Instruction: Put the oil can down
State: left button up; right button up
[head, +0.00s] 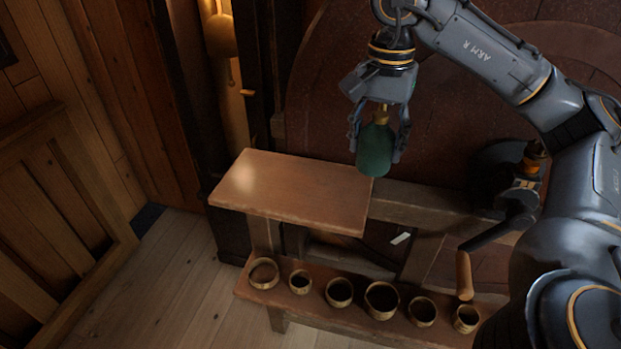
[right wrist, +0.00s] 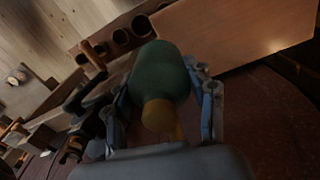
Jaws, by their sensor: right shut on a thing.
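The oil can (head: 375,150) is a green rounded body with a brass-coloured top. My right gripper (head: 378,152) is shut on it, with one finger on each side, and holds it upright above the back right edge of the wooden board (head: 290,190). In the right wrist view the green oil can (right wrist: 162,75) sits between the fingers of the gripper (right wrist: 165,90), its brass top towards the camera. The board also shows in the right wrist view (right wrist: 230,35). Its top is bare. My left gripper is not in view.
A lower bench (head: 335,311) carries a row of several round wooden cups (head: 382,300). A crank with a wooden handle (head: 464,275) stands right of the board. A dark red wall or large wheel (head: 330,110) rises behind. Wooden panels (head: 60,190) stand at the left, with open floor (head: 165,275) before them.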

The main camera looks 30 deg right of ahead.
jog(key=w+a+f, duration=0.1)
jog(key=w+f, duration=0.2)
jog(key=w, duration=0.1)
jog(key=w+a+f+p, duration=0.1)
jog(key=w+f, duration=0.2)
jog(key=w, duration=0.1)
jog(key=w+a+f+p, duration=0.1)
jog(key=w+a+f, duration=0.1)
jog(key=w+f, duration=0.1)
jog(key=shift+w, duration=0.55)
jog(key=f+p, duration=0.2)
jog(key=f, duration=0.1)
jog(key=shift+w+a, duration=0.2)
jog(key=shift+w, duration=0.1)
jog(key=shift+f, duration=0.55)
jog(key=o, duration=1.4)
jog(key=shift+r, duration=0.1)
